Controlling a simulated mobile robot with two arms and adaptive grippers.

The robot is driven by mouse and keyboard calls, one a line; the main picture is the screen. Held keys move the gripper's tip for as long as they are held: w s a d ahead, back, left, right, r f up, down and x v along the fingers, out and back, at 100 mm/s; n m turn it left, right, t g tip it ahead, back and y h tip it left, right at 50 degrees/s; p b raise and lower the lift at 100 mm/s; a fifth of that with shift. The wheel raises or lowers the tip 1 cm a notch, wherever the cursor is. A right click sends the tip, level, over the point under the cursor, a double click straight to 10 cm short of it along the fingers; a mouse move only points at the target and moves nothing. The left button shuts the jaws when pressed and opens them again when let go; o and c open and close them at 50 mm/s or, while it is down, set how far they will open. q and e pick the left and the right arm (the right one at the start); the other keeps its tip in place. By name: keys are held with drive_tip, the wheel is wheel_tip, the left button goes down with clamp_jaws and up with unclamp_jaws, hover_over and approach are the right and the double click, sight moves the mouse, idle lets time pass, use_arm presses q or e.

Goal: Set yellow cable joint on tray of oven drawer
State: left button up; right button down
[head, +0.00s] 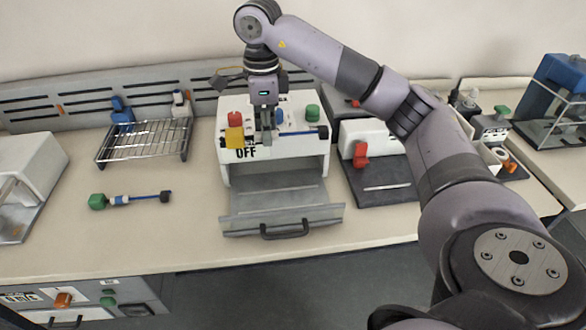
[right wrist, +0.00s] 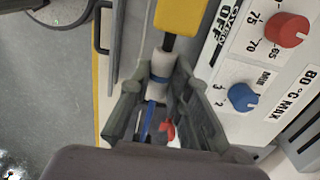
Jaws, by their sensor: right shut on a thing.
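The yellow cable joint (head: 235,137) has a yellow block at its left end and a dark tip at its right end. My right gripper (head: 266,138) is shut around its middle and holds it level in front of the oven's upper front. In the right wrist view the yellow block (right wrist: 181,15) sticks out beyond the fingers, and the grey-and-blue shaft lies between them (right wrist: 158,78). The white oven (head: 225,165) has its drawer pulled out. The grey drawer tray (head: 278,196) is bare and lies below the held joint. My left gripper does not show.
A similar joint with a green end (head: 98,201) lies on the table left of the drawer. A wire rack (head: 150,140) stands behind it. The drawer handle (head: 285,230) is near the table's front edge. A black-based device with a red lever (head: 361,155) stands right of the oven.

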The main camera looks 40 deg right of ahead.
drive_tip(key=p, duration=0.1)
hover_over(271, 201)
wheel_tip(271, 201, down, 8)
drive_tip(key=f, duration=0.1)
wheel_tip(271, 201, down, 6)
drive_tip(key=shift+r+p, duration=0.1)
drive_tip(key=shift+p, duration=0.3)
drive_tip(key=shift+f, duration=0.6)
wheel_tip(271, 201, down, 4)
drive_tip(key=shift+r+p, duration=0.15)
drive_tip(key=shift+p, duration=0.15)
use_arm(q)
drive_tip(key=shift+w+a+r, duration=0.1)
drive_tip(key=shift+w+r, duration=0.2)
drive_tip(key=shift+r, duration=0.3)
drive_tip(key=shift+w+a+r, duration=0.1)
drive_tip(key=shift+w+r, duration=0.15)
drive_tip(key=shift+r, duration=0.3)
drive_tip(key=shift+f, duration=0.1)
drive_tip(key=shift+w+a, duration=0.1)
use_arm(e)
drive_tip(key=c, duration=1.8)
unclamp_jaws()
